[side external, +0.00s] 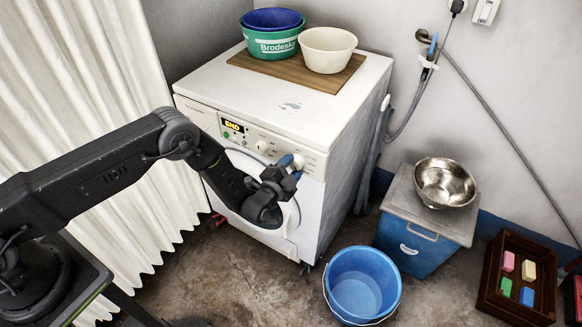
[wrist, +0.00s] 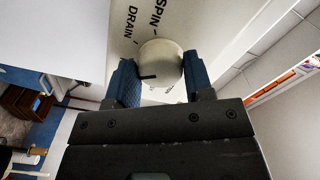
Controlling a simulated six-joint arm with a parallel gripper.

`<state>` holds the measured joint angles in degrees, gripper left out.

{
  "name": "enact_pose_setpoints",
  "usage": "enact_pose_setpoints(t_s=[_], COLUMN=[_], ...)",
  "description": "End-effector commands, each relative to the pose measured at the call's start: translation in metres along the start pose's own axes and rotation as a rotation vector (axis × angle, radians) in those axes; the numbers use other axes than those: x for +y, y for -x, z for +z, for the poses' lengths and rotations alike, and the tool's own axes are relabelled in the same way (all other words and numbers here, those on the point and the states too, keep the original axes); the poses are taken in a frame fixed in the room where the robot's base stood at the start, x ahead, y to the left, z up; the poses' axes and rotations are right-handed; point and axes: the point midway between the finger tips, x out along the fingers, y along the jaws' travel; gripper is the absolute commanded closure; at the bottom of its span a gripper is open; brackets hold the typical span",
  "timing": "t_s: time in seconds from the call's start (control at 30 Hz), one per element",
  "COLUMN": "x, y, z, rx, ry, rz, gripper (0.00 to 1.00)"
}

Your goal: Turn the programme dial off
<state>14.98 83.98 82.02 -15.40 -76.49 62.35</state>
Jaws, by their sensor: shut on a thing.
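The programme dial (wrist: 160,60) is a round cream knob with a short black pointer mark, on the front panel of the white washing machine (side external: 335,105). In the wrist view the mark is at the lower left of the knob. The printed words SPIN and DRAIN show above it; another label below is mostly hidden. My gripper (wrist: 160,76) has its blue fingers on either side of the dial and is shut on it. In the side view my gripper (side external: 290,168) is at the panel's right end and largely hides the dial. The lit display (side external: 233,126) reads END.
A wooden board (side external: 260,65) on the machine carries a green basin (side external: 272,47), a blue one and a cream bowl (side external: 327,50). A blue bucket (side external: 361,285), a blue cabinet (side external: 405,240) with a metal bowl (side external: 445,183), and a crate (side external: 500,301) stand to the right.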

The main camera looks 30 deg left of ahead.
Motion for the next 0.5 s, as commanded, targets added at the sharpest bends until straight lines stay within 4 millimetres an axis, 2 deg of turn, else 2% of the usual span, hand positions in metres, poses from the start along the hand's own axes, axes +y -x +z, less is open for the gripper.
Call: enact_pose_setpoints(t_s=[0.5], x=[0.0022], y=[0.0004], z=[0.0], rx=[-0.001], ry=[0.49], rz=[0.0], gripper=[0.76])
